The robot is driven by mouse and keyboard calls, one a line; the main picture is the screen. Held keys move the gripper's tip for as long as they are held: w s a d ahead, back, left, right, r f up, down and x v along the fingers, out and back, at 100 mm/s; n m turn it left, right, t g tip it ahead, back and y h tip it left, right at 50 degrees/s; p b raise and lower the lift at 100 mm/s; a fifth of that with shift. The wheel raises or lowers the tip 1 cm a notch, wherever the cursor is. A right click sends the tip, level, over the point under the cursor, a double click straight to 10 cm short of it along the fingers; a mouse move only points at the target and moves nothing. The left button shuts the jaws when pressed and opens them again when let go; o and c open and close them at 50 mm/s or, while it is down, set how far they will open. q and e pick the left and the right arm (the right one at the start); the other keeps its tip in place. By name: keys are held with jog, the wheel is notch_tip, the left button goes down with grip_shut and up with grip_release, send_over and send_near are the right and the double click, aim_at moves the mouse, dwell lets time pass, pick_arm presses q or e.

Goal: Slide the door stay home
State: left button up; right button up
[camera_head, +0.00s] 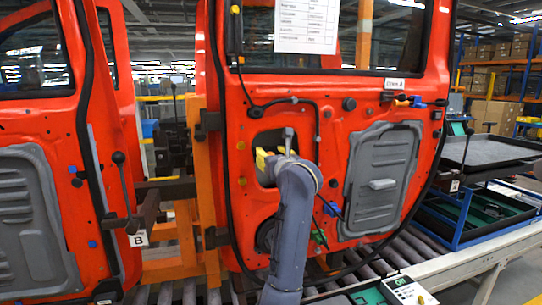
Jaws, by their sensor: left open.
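A red-orange door (328,105) hangs upright in the middle, with a dark square opening (268,141) in its inner panel. My left arm rises from the bottom, and my left gripper (271,157), with yellow fingertips, is at this opening. The gripper is open, with its fingers apart, and it covers much of the opening. I cannot pick out the door stay for certain; it may be hidden behind the gripper or inside the door. Whether the fingertips touch anything is too small to tell. My right gripper is not in view.
A second red-orange door (40,130) stands at the left, with an orange post (203,190) between the doors. A grey panel (382,178) sits on the middle door. Rollers (400,262) run underneath. Trays (495,150) stand at the right. Cables hang near the opening.

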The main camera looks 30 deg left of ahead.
pick_arm(q)
grip_shut()
dwell(0.3)
jog(key=shift+s, duration=0.1)
jog(key=shift+s+a, duration=0.3)
jog(key=shift+s, duration=0.05)
grip_release()
jog(key=shift+a, duration=0.1)
